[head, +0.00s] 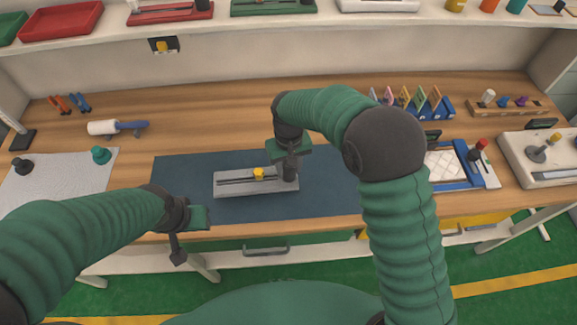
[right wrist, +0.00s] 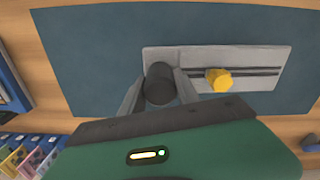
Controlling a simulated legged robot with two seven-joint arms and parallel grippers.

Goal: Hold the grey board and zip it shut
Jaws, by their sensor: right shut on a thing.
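The grey board (head: 235,184) lies flat on the dark blue mat, with a long dark slot along it. A yellow slider (head: 258,174) sits on the slot near the middle; it also shows in the right wrist view (right wrist: 218,79). My right gripper (head: 289,168) is over the board's right end in the head view, shut on the dark round knob (right wrist: 159,85) there. In the right wrist view the fingers lie on both sides of this knob. My left gripper (head: 178,250) hangs at the table's front edge, left of and apart from the board; its finger gap is unclear.
The blue mat (head: 185,175) is clear left of the board. A grey sheet (head: 50,180) with knobs and a roller (head: 115,127) lie left. A blue-framed tray (head: 450,165), coloured clips (head: 410,100) and a white machine (head: 540,160) are right. A shelf (head: 280,20) runs behind.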

